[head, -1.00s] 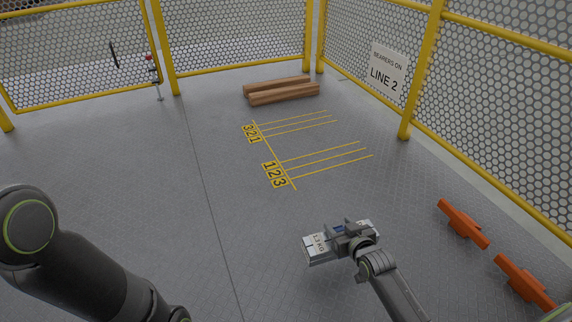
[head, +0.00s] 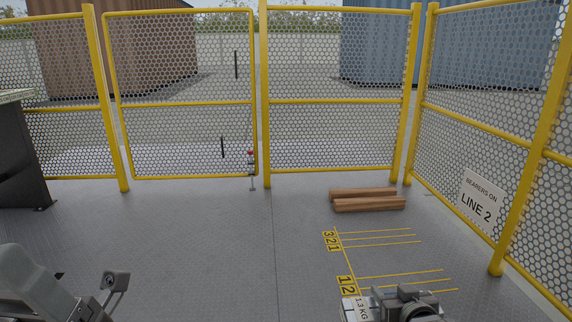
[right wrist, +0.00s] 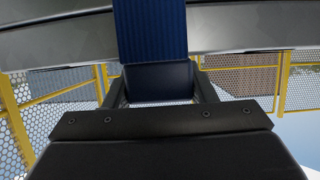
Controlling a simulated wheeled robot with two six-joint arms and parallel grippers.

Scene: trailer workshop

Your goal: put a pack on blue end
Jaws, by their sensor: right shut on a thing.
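A pale pack (head: 358,309) marked "1.3 KG" shows at the bottom edge of the head view, right of the middle and partly cut off. My right gripper (head: 403,303) is shut on it and hides part of it. In the right wrist view a ribbed blue band (right wrist: 150,30) lies at the jaws, with grey surfaces of the pack (right wrist: 60,40) on both sides. I cannot make out a blue end on the floor.
Yellow floor lines (head: 375,238) with numbers lie ahead, nearer than the stacked wooden beams (head: 367,200). Yellow mesh fencing (head: 335,135) encloses the back and right, with a "LINE 2" sign (head: 478,205). A dark bench (head: 18,160) stands at far left. The middle floor is clear.

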